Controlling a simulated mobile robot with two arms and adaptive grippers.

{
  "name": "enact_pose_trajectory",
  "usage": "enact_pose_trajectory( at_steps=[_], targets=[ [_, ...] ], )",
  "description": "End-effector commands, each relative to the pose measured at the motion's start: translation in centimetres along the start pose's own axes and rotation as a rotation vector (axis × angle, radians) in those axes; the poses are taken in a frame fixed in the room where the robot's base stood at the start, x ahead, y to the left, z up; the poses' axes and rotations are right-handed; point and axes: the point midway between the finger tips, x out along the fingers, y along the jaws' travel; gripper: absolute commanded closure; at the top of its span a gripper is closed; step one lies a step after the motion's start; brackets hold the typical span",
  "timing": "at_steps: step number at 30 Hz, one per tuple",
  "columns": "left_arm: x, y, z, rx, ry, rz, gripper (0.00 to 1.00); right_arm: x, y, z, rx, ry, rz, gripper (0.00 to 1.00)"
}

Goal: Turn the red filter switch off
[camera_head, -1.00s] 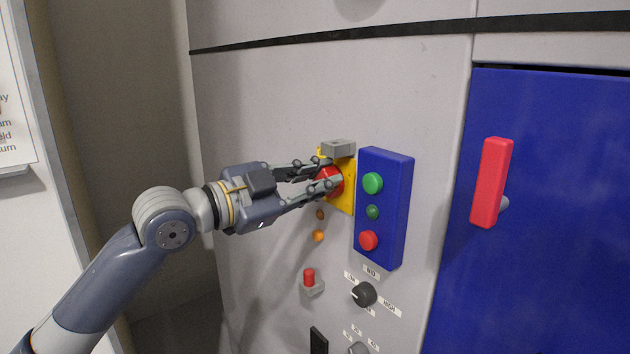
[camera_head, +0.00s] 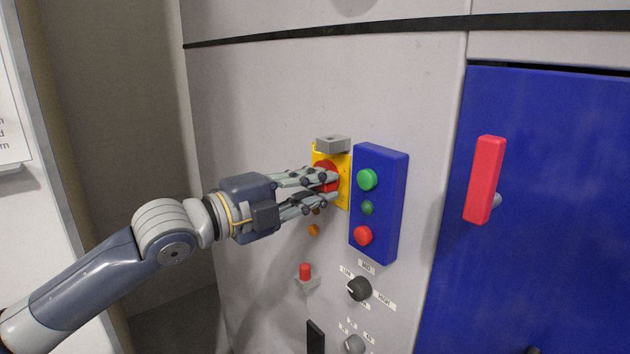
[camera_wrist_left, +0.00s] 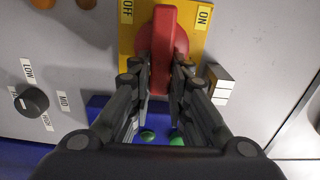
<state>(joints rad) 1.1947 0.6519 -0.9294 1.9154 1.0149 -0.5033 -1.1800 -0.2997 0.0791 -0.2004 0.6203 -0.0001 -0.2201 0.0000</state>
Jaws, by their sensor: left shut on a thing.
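The red filter switch (camera_head: 325,172) is a round red knob with a raised bar, on a yellow plate (camera_head: 344,190) on the grey machine front. In the left wrist view the red bar (camera_wrist_left: 165,35) stands upright in the picture, between an OFF label (camera_wrist_left: 127,12) at left and an ON label (camera_wrist_left: 204,17) at right. My left gripper (camera_head: 330,187) is shut on the knob's bar, with one finger on each side in the wrist view (camera_wrist_left: 161,70). The fingers hide part of the knob in the head view. My right gripper is not in view.
A blue box (camera_head: 385,235) with green and red buttons is close to the right of the plate. A grey block (camera_head: 332,144) juts out just above it. Below are a red toggle (camera_head: 305,271) and a black dial (camera_head: 359,288). A red handle (camera_head: 484,180) is farther right.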

Motion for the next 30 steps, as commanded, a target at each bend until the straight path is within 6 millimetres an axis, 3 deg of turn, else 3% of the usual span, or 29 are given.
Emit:
enact_pose_trajectory(
  at_steps=[20, 21, 23, 30],
  targets=[
    [0.01, 0.27, -0.07, 0.064, 0.001, 0.002, 1.0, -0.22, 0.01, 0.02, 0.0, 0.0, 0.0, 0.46],
    [0.01, 0.27, -0.06, 0.064, 0.001, 0.002, 0.79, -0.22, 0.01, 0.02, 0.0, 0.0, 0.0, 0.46],
    [0.01, 0.28, -0.06, 0.063, 0.001, 0.002, 0.65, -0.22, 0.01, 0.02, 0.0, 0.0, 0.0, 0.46],
    [0.01, 0.23, -0.03, 0.061, 0.001, 0.001, 0.63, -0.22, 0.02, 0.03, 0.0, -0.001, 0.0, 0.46]
  ],
)
